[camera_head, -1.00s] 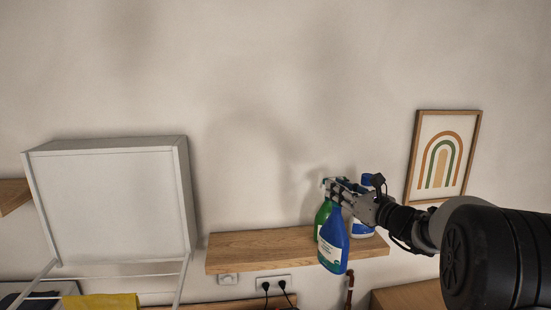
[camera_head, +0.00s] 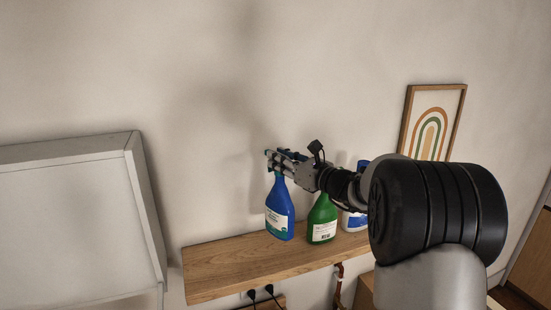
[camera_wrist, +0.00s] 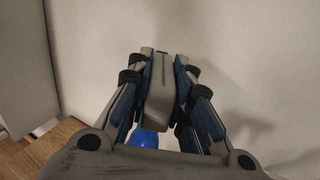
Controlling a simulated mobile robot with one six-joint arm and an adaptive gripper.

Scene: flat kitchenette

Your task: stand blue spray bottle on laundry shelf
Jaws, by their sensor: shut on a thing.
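The blue spray bottle (camera_head: 279,210) hangs upright below my gripper (camera_head: 278,162), with its base over the middle of the wooden laundry shelf (camera_head: 225,266). I cannot tell whether the base touches the board. The shelf also shows at the lower left of the wrist view (camera_wrist: 40,145).
A green spray bottle (camera_head: 322,222) stands on the shelf just right of the blue one. A white-and-blue bottle (camera_head: 353,221) stands beyond it, partly hidden by my arm. The shelf's left part is clear. A white cabinet (camera_head: 75,225) is at left; a framed picture (camera_head: 432,125) hangs at right.

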